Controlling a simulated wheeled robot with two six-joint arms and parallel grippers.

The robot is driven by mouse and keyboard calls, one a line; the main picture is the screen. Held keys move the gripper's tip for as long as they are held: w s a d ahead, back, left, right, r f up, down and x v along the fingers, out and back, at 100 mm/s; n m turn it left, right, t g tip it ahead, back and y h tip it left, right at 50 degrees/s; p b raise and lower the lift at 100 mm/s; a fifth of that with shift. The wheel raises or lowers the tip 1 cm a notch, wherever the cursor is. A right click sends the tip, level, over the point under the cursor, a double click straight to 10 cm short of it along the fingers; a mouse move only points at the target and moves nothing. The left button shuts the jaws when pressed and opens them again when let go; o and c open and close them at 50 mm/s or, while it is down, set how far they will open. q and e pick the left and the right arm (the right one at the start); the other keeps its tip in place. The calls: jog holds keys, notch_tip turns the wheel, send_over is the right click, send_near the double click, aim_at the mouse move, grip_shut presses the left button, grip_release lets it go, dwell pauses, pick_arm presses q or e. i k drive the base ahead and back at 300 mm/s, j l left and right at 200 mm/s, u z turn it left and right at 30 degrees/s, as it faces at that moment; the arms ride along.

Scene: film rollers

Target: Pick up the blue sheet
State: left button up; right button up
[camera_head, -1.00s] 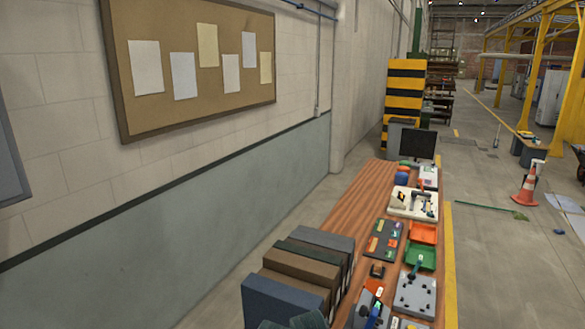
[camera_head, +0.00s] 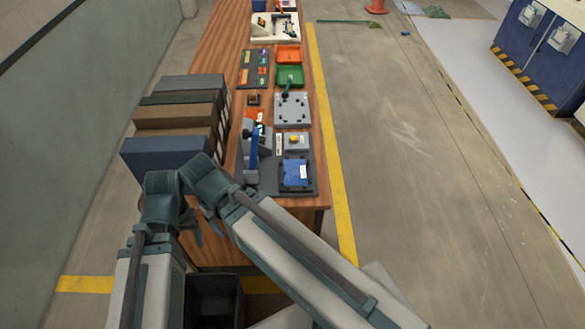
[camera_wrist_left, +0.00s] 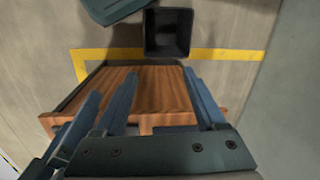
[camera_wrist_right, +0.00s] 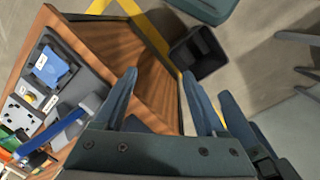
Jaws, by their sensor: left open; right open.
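The blue sheet (camera_head: 295,173) lies flat on a dark fixture plate (camera_head: 309,186) at the near end of the wooden bench. It also shows in the right wrist view (camera_wrist_right: 50,68), at the upper left. My left gripper (camera_head: 191,228) hangs by the bench's near left corner, left of the sheet and apart from it. In the left wrist view its fingers (camera_wrist_left: 160,80) are spread and empty. My right gripper (camera_wrist_right: 160,80) is open and empty, with the sheet well off to its left; in the head view my arms mostly hide it.
A blue-handled clamp tool (camera_head: 253,150) stands just left of the sheet. Large binders (camera_head: 165,153) line the bench's left side. A grey plate (camera_head: 292,108) and a green tray (camera_head: 290,76) lie beyond. A black bin (camera_wrist_left: 167,35) stands on the floor before the bench.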

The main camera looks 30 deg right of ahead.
aim_at(295, 171)
jog(key=k+l, duration=0.1)
jog(key=l+z, duration=0.3)
jog(key=l, duration=1.15)
jog(key=i+l, duration=0.3)
jog(key=i+l+u, duration=0.1)
jog(key=l, duration=0.35)
jog(key=i+l+u, duration=0.1)
jog(key=l, duration=0.35)
jog(key=i+l, duration=0.2)
jog(key=l, duration=0.25)
jog(key=i+l+u, duration=0.15)
jog(key=l, duration=0.3)
jog(key=i+l+u, duration=0.1)
jog(key=l, duration=0.35)
